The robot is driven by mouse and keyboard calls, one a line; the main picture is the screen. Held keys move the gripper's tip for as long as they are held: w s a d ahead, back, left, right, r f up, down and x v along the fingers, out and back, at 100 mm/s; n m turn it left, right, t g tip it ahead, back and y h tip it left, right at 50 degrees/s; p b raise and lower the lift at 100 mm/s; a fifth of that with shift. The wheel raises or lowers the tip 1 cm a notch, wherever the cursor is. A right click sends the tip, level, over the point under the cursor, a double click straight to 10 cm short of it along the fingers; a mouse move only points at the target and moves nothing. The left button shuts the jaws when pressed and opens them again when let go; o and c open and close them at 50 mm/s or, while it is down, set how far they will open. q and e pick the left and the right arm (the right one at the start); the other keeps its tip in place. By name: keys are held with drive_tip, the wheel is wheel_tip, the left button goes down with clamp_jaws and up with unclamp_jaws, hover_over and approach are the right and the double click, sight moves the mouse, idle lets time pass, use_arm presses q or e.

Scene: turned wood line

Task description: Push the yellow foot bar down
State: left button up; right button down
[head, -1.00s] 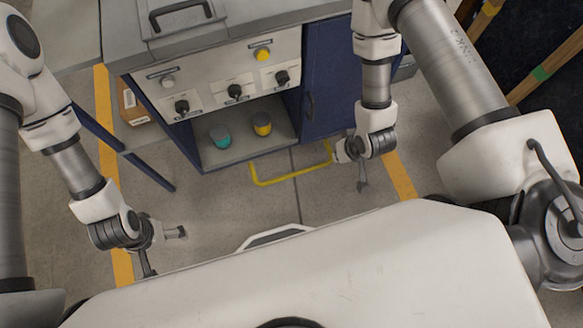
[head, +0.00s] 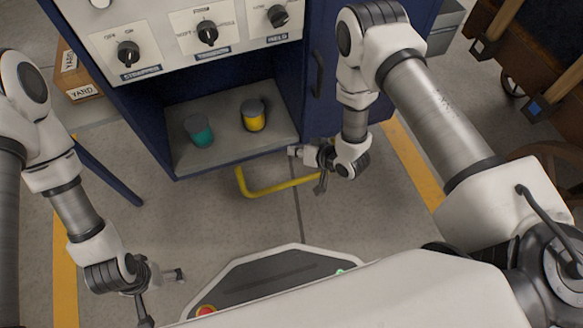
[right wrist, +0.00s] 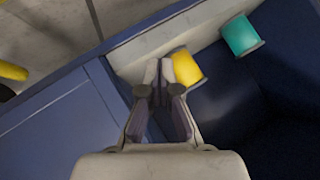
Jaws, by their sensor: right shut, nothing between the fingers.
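The yellow foot bar (head: 270,188) is a low U-shaped bar at the foot of the blue cabinet, just above the floor in the head view. Its right end is partly hidden by my right gripper (head: 296,152). That gripper is shut and empty, with its fingers pointing left at the cabinet's lower front edge. In the right wrist view its fingers (right wrist: 160,72) are together, and a yellow piece, likely the bar, shows at the left edge. I cannot tell whether it touches the bar. My left gripper (head: 176,274) is low at the left, apart from the bar; its jaw state is unclear.
Black knobs line the panel above. A cardboard box (head: 77,82) is at left, a wooden cart (head: 530,50) at right. Floor before the bar is clear.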

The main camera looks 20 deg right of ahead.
wheel_tip(320, 180, down, 9)
drive_tip(key=w+b, duration=0.1)
drive_tip(key=b, duration=0.6)
drive_tip(key=shift+w+b, duration=0.15)
drive_tip(key=shift+b, duration=0.2)
idle(0.8)
drive_tip(key=shift+f, duration=0.3)
drive_tip(key=shift+w+f+b, duration=0.15)
drive_tip(key=shift+f+b, duration=0.45)
drive_tip(key=shift+f, duration=0.25)
drive_tip(key=shift+w+f+b, duration=0.1)
drive_tip(key=shift+f+b, duration=0.5)
drive_tip(key=shift+f, duration=0.25)
idle(1.4)
idle(0.5)
drive_tip(key=shift+s+r+p, duration=0.15)
drive_tip(key=shift+r+p, duration=0.95)
drive_tip(key=shift+s+r+p, duration=0.15)
drive_tip(key=shift+r+p, duration=0.9)
